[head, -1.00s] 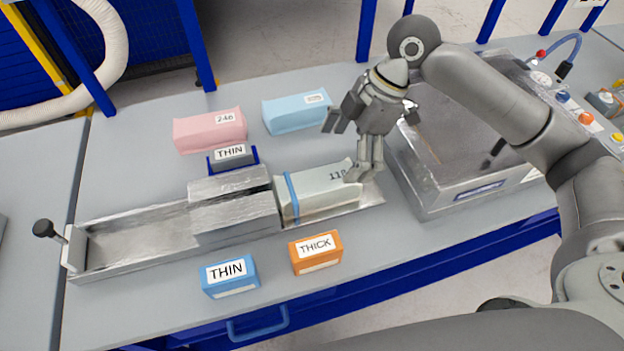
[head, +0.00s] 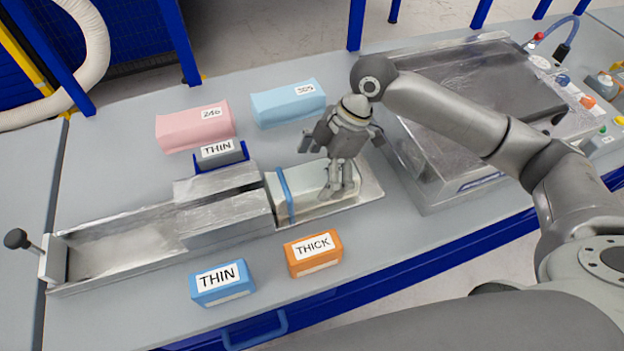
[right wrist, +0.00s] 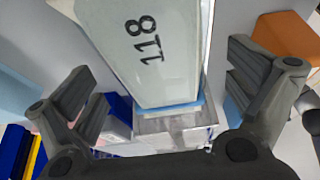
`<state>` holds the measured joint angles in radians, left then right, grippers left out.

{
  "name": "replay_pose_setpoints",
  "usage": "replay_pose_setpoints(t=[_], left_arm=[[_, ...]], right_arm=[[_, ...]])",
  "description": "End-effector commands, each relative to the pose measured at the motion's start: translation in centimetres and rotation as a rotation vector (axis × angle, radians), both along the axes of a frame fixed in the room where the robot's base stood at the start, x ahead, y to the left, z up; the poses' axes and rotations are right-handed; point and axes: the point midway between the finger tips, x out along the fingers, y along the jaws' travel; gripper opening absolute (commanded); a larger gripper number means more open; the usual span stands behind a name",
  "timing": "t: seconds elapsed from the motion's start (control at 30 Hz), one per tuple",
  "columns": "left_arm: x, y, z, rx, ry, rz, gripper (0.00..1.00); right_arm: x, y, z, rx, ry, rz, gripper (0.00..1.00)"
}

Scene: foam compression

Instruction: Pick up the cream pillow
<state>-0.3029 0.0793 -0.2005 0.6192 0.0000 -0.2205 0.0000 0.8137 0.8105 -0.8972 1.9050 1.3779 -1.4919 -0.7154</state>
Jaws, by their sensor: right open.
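The cream pillow (head: 304,184) lies in the right end of a long metal tray (head: 118,248), with a blue band (head: 285,194) around it near its left end. In the right wrist view the pillow (right wrist: 150,45) shows its printed number 118 and runs between the two fingers. My right gripper (head: 326,170) is open above the right part of the pillow and hides its number in the head view. In the wrist view its fingers (right wrist: 160,90) stand apart on either side, with a visible gap to the pillow. My left gripper is out of view.
A pink pillow (head: 190,130) and a light blue pillow (head: 285,105) lie behind the tray. Blue THIN (head: 232,293) and orange THICK (head: 318,265) blocks stand in front. A large metal machine (head: 425,185) stands at right.

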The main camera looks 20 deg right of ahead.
Motion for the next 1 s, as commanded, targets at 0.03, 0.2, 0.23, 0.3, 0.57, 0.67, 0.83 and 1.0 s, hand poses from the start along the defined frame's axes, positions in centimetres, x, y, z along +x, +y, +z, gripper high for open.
replay_pose_setpoints(t=[0.03, 0.2, 0.23, 0.3, 0.57, 0.67, 0.83, 1.0], left_arm=[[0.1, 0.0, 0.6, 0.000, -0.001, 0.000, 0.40], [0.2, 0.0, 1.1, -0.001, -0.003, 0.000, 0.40], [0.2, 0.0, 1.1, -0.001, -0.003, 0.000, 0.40], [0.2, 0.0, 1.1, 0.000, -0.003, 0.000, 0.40], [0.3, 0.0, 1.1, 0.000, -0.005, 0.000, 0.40], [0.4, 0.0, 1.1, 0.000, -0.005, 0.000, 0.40], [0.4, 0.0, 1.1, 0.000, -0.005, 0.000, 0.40], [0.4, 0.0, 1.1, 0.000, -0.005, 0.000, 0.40]], right_arm=[[-0.1, 0.4, -0.6, 0.001, 0.008, 0.002, 1.00], [0.1, 1.3, -2.8, 0.000, 0.004, 0.002, 1.00], [0.1, 1.4, -3.1, 0.000, 0.004, 0.002, 1.00], [0.1, 1.5, -3.4, 0.000, 0.002, 0.002, 1.00], [0.1, 1.5, -3.5, 0.000, 0.001, 0.002, 0.95], [0.1, 1.5, -3.5, 0.000, 0.001, 0.002, 0.82], [0.1, 1.5, -3.5, 0.000, 0.001, 0.002, 0.62], [0.1, 1.4, -3.5, 0.000, 0.001, 0.001, 0.62]])
